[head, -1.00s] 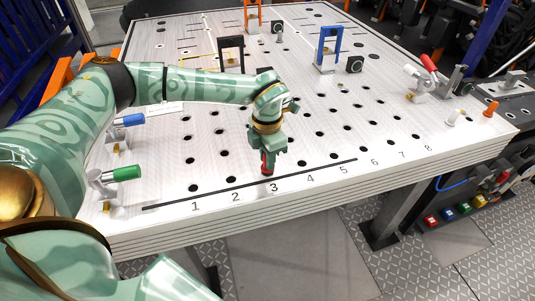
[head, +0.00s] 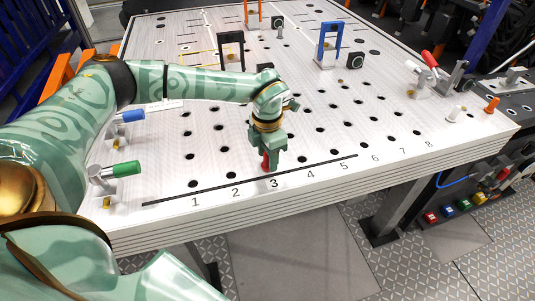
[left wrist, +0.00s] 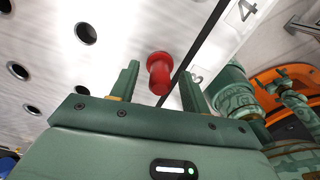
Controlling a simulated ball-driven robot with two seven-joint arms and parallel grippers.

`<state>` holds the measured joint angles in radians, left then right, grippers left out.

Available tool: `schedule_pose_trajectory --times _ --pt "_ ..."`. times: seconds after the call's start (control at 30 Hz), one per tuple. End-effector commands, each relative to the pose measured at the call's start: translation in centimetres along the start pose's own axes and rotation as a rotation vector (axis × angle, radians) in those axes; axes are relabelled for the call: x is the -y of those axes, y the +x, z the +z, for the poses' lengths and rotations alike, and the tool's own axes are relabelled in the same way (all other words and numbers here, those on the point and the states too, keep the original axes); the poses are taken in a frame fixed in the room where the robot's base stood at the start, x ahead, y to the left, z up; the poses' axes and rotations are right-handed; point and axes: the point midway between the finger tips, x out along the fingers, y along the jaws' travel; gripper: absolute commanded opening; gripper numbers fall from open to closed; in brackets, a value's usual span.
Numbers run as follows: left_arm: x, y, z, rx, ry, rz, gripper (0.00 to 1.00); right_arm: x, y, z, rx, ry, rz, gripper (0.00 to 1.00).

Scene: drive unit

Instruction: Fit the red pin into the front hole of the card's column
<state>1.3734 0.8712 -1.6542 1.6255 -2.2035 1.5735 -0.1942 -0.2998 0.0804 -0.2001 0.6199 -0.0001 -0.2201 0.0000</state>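The red pin (head: 265,161) stands upright at the front hole of column 3, behind the black line and the number 3 (head: 274,184). My left gripper (head: 268,158) is over it, pointing down. In the left wrist view, the red pin (left wrist: 159,73) shows between the two fingers of the left gripper (left wrist: 158,88), with a gap on either side. The fingers are open and do not appear to hold it. The hole under the pin is hidden. A white card (head: 163,108) on the table is partly hidden behind my left arm. My right gripper is not in view.
Rows of empty holes surround the pin. Green-handled (head: 122,169) and blue-handled (head: 130,116) clamps stand at the left edge, a red-handled clamp (head: 430,60) at the right. Black (head: 231,48) and blue (head: 328,45) frames stand farther back.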

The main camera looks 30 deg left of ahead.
Motion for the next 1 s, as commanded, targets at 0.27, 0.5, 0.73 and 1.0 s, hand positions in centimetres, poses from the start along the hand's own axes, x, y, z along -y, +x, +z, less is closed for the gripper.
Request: schedule_pose_trajectory --times 0.27,0.5,0.73,1.0 --pt "-0.1 -1.8 0.1 0.003 -0.001 0.002 0.47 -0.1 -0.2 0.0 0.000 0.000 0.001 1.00" --pt "-0.1 -8.0 0.1 0.005 0.000 0.002 0.47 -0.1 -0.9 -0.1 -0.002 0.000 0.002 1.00" --pt "-0.1 -13.6 0.1 0.003 -0.001 0.002 0.47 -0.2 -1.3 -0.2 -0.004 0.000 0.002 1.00" --pt "0.0 -16.2 0.0 0.001 0.000 0.000 0.47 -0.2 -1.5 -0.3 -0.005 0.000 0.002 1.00"
